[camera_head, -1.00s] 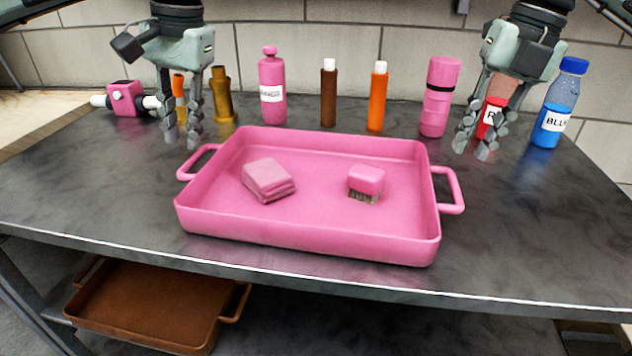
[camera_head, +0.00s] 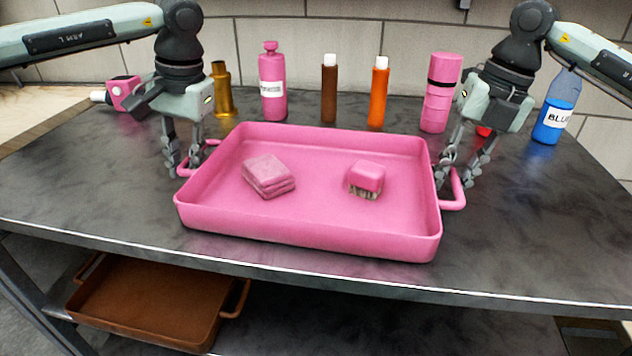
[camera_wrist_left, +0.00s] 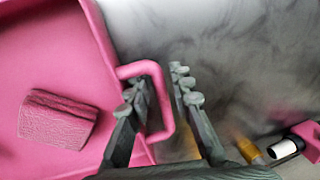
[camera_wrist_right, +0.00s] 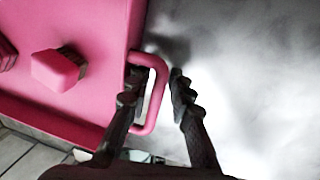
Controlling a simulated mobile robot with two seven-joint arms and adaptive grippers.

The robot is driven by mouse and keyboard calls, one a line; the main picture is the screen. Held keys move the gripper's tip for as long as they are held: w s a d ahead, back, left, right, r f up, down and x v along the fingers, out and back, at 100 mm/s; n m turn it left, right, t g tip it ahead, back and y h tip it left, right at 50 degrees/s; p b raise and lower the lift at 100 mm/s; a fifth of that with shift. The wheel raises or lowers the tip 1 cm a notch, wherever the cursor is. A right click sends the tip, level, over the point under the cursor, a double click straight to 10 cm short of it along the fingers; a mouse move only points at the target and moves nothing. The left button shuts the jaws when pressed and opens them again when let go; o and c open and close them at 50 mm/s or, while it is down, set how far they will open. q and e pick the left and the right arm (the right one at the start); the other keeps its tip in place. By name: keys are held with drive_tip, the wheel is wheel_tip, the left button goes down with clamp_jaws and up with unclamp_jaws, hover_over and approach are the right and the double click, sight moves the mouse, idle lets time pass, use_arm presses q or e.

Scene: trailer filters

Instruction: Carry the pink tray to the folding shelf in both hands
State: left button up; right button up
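The pink tray (camera_head: 310,232) sits on the dark table, with a folded pink cloth (camera_head: 268,175) and a pink-topped brush (camera_head: 366,179) lying in it. My left gripper (camera_head: 185,170) is open at the tray's left handle; in the left wrist view its fingers (camera_wrist_left: 162,90) are apart, one on each side of the handle bar (camera_wrist_left: 160,105). My right gripper (camera_head: 460,180) is open at the right handle (camera_head: 454,203); in the right wrist view its fingers (camera_wrist_right: 155,80) are spread on either side of the handle bar (camera_wrist_right: 158,90). The folding shelf cannot be made out.
Behind the tray stand a pink spray-type bottle (camera_head: 272,85), a brown bottle (camera_head: 329,92), an orange bottle (camera_head: 378,95), a pink flask (camera_head: 440,95) and a blue-filled bottle (camera_head: 556,108). A brown tray (camera_head: 150,308) lies on the level below. The table is clear in front at right.

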use_arm(q)
drive_tip(key=shift+c, duration=0.2)
use_arm(e)
drive_tip(key=shift+c, duration=0.2)
use_arm(q)
clamp_jaws()
use_arm(e)
clamp_jaws()
drive_tip(key=shift+r, duration=0.1)
